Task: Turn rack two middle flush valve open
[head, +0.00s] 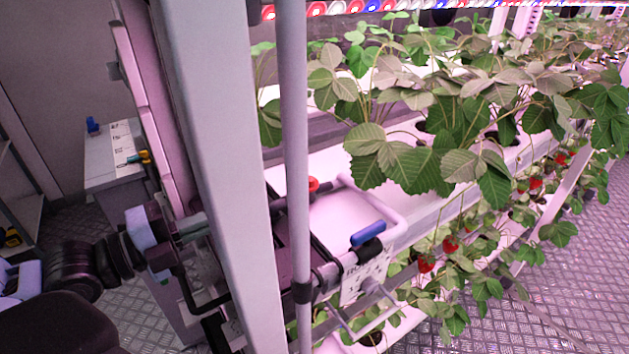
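A valve with a blue lever handle (367,233) sits on the white pipe (385,215) at the end of the planted rack, in the middle of the head view. The lever lies roughly along the pipe's slant, and a white label (365,275) hangs below it. A red knob (313,184) shows farther back, left of the pipe. My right gripper is not in view.
The wide grey post (215,130) and a thin grey pole (293,130) stand between my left arm and the valve. Strawberry plants (450,120) fill the rack to the right. A grey cabinet (110,180) stands behind. Open metal floor (585,270) lies at right.

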